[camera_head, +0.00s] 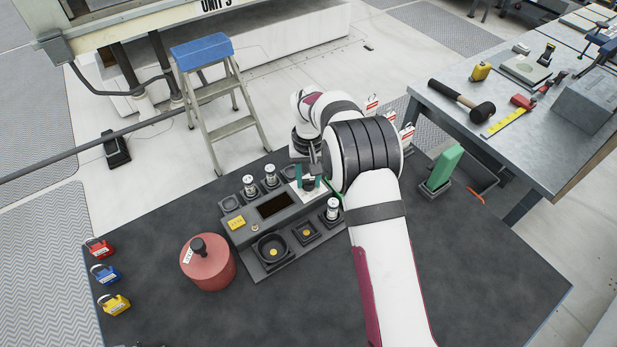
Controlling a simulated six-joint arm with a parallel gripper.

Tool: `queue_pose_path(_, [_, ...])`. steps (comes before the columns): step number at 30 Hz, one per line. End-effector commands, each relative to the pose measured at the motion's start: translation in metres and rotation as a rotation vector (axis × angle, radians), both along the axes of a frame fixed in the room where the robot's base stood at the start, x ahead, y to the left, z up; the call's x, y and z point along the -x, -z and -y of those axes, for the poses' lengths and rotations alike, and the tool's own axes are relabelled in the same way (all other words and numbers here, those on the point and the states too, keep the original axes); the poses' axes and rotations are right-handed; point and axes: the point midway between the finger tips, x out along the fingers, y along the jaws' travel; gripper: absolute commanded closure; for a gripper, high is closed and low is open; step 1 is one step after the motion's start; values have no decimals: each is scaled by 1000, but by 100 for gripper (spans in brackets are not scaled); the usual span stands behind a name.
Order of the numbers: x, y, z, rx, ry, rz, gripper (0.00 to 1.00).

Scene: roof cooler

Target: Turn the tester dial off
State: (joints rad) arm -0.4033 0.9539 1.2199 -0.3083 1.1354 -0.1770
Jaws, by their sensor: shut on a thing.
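Metal-capped cylinders stand in sockets behind the tester (270,176) and at its right (333,208). A red canister (208,264) stands at front left. Red, blue and yellow padlocks (106,273) lie at the mat's left edge. A green block (441,168) stands right of my arm.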

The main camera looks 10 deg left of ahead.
Motion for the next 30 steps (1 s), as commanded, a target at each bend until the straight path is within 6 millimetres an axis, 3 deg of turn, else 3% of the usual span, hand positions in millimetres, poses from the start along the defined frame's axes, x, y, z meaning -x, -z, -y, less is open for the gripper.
queue_pose_path(10, [-1,-1,0,0,-5,4,100])
queue_pose_path(11, [-1,-1,0,0,-5,4,59])
queue_pose_path(15, [-1,0,0,0,-4,3,34])
queue_pose_path(25, [0,-3,0,-1,-3,2,33])
queue_pose_path(30, [-1,-32,0,-2,-3,5,33])
